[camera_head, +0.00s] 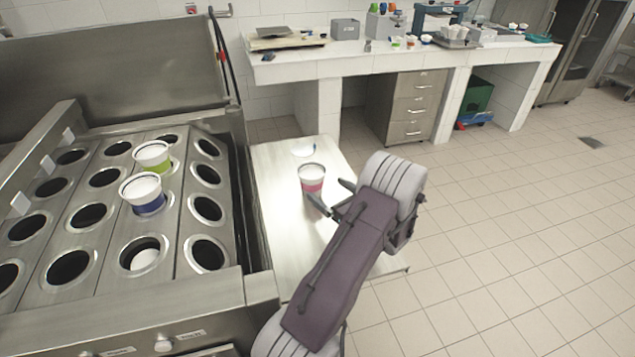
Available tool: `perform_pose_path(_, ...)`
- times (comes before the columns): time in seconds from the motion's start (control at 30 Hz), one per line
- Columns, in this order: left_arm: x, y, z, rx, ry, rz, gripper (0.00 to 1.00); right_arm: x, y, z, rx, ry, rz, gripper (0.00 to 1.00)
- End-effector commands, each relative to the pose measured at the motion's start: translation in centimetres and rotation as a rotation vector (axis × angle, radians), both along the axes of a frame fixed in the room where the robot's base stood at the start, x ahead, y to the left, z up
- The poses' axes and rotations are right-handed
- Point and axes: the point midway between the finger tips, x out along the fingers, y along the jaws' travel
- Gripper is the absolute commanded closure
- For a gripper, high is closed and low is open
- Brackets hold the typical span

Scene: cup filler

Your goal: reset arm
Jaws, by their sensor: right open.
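My right arm comes in from the bottom, and its gripper (331,196) is open over the small side table. A white cup with a pink band (312,179) stands upright on that table just beyond the fingertips. I cannot tell whether a finger touches it. A white cup with a blue band (143,194) and a white cup with a green band (153,158) stand in the steel machine on the left. Another white cup (145,259) sits low in a front hole. My left gripper is not in view.
The steel machine (177,235) has rows of round holes, many empty, and a raised right edge beside the side table (280,225). A white counter (400,60) stands behind. The tiled floor (500,230) at right is clear.

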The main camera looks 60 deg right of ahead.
Motion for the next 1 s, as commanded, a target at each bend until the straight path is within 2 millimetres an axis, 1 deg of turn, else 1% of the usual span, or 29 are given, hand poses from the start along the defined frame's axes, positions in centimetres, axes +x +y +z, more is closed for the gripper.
perform_pose_path(0.03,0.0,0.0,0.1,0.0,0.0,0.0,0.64,-0.9,0.4,0.2,0.001,-0.002,-0.004,0.06)
perform_pose_path(0.1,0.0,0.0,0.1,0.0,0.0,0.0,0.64,-1.7,0.8,0.3,0.0,-0.001,-0.003,0.06)
perform_pose_path(0.23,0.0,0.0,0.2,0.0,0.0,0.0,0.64,-2.3,1.3,0.4,-0.001,-0.001,-0.001,0.06)
perform_pose_path(0.87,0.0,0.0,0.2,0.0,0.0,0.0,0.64,-2.3,1.3,0.4,0.0,0.0,0.001,0.06)
perform_pose_path(0.93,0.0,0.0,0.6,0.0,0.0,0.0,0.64,-2.3,1.3,0.8,0.0,-0.001,0.001,0.06)
perform_pose_path(0.97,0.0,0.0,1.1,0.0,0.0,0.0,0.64,-2.3,1.3,1.3,0.0,-0.001,0.001,0.06)
perform_pose_path(1.0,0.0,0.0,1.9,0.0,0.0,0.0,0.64,-2.3,1.3,2.2,0.0,-0.001,0.001,0.06)
